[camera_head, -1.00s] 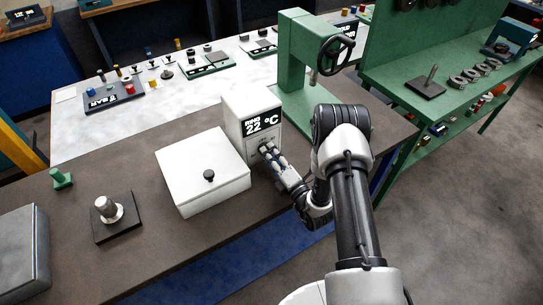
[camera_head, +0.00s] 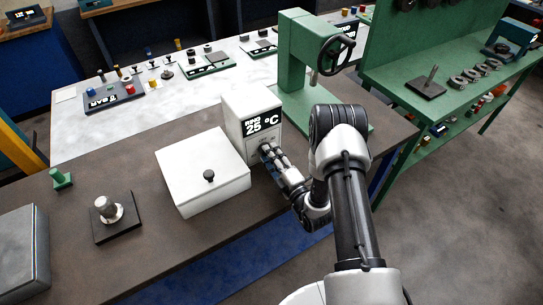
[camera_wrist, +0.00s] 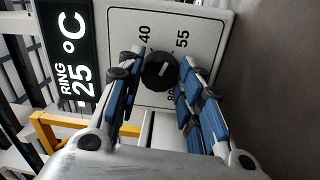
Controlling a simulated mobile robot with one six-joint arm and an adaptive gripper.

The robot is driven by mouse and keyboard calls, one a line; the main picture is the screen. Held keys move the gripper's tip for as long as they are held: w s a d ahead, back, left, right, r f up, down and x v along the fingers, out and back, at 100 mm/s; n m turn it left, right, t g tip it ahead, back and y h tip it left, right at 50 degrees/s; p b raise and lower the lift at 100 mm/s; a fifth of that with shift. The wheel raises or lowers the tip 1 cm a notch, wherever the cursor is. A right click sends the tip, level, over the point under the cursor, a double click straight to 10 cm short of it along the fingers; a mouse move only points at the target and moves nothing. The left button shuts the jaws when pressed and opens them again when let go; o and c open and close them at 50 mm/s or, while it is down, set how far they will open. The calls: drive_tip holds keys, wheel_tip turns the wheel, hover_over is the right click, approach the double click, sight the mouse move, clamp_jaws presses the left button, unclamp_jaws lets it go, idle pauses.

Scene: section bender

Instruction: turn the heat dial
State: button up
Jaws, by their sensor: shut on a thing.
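The heat dial (camera_wrist: 160,71) is a round black knob with a light pointer mark on the white front panel of the heater box (camera_head: 237,108). In the wrist view, printed numbers 40, 55 and a partly hidden 80 surround it. The display (camera_wrist: 72,62) reads "RING 25 °C"; it also shows in the head view (camera_head: 261,121). My gripper (camera_wrist: 158,76) has its two blue-padded fingers on either side of the dial and is shut on it. In the head view my gripper (camera_head: 268,152) meets the front of the box and hides the dial.
A white lidded box (camera_head: 203,172) with a black knob stands left of the heater. A green press (camera_head: 293,60) with a handwheel stands behind it. A metal post on a dark base (camera_head: 117,226) and a small green piece (camera_head: 61,179) lie farther left.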

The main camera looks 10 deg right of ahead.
drive_tip(key=o, duration=1.1)
drive_tip(key=shift+c, duration=0.2)
drive_tip(key=shift+s, duration=0.1)
drive_tip(key=v, duration=1.1)
drive_tip(key=shift+s+d, duration=0.1)
drive_tip(key=shift+s, duration=0.3)
